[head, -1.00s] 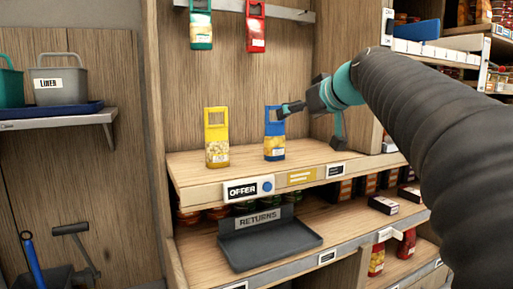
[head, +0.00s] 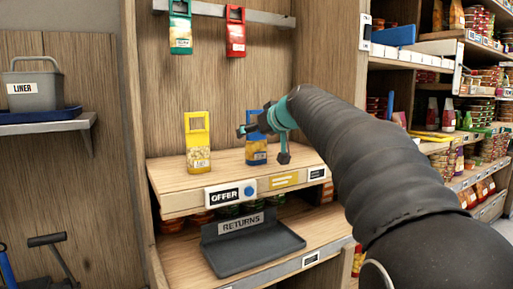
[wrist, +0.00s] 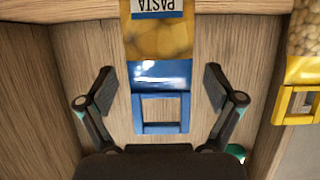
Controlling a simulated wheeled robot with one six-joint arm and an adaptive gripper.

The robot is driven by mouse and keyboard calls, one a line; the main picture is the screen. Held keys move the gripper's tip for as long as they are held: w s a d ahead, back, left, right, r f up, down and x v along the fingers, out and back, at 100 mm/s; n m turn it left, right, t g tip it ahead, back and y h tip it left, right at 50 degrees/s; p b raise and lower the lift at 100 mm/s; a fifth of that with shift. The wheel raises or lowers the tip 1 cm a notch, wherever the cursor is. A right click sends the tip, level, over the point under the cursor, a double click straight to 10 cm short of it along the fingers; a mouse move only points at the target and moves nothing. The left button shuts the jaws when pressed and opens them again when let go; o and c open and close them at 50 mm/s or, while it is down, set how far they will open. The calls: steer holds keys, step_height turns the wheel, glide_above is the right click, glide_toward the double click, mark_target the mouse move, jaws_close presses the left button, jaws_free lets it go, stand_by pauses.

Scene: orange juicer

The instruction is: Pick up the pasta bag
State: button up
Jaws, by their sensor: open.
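The pasta bag (head: 257,152) is blue with a pasta window and a handle loop at its top. It stands upright on the wooden offer shelf (head: 172,180). In the wrist view the bag (wrist: 160,75) appears upside down, with a label reading PASTA. My gripper (wrist: 158,85) is open, with one finger on each side of the bag's blue upper part and a visible gap on both sides. In the head view my gripper (head: 243,131) is at the bag's upper part and hides some of it.
A yellow bag (head: 197,145) stands to the left on the same shelf; it also shows in the wrist view (wrist: 302,70). Green (head: 180,30) and red (head: 236,33) bags hang above. A grey returns tray (head: 250,250) lies below. A wooden side wall (head: 325,60) rises to the right.

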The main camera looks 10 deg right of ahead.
steer(key=shift+w+a+f, duration=0.1)
steer(key=shift+w, duration=0.15)
steer(key=c, duration=1.3)
steer(key=shift+o, duration=0.2)
